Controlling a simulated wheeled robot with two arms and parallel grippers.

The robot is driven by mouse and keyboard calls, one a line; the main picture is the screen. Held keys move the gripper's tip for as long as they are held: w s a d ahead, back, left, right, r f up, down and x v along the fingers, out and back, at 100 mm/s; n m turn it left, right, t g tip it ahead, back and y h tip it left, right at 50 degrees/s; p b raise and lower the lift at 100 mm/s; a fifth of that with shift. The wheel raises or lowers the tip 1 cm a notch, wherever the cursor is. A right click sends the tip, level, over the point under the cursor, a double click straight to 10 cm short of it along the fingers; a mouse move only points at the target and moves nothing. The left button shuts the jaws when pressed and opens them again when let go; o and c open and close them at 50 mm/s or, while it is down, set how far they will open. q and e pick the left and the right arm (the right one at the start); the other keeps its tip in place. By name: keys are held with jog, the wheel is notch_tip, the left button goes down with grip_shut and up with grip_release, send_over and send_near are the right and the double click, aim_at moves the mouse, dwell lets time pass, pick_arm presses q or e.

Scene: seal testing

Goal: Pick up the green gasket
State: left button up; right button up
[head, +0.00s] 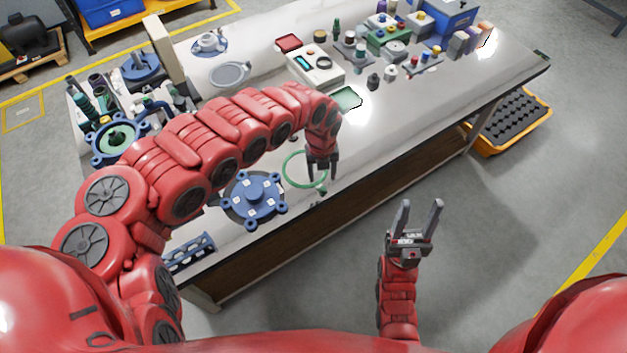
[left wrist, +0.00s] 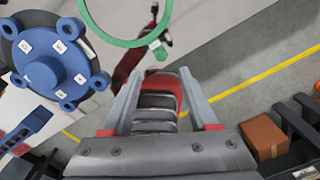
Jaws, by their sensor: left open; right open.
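My left gripper (head: 322,185) is open and points down at the ring's right side in the head view. In the left wrist view the gasket (left wrist: 122,43) is cut off by the top edge and lies beyond the open, empty fingers (left wrist: 160,78). I cannot tell whether a finger touches the ring. My right gripper (head: 422,205) is open and empty, over the floor in front of the table.
The blue flanged part (head: 255,197) with several lugs sits beside the gasket, and a blue rack (head: 188,254) is at the front left corner. A grey meter box (head: 316,68) and a small green tray (head: 347,99) stand farther back. The table right of the gasket is clear.

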aim_at(323, 189)
pick_arm(q)
jog(key=f, duration=0.4)
jog(key=f+p, duration=0.1)
jog(key=f, duration=0.1)
jog(key=shift+d+f, duration=0.2)
jog(key=shift+d, duration=0.1)
jog(key=shift+w+a+f, duration=0.1)
jog(key=shift+f, duration=0.4)
grip_shut()
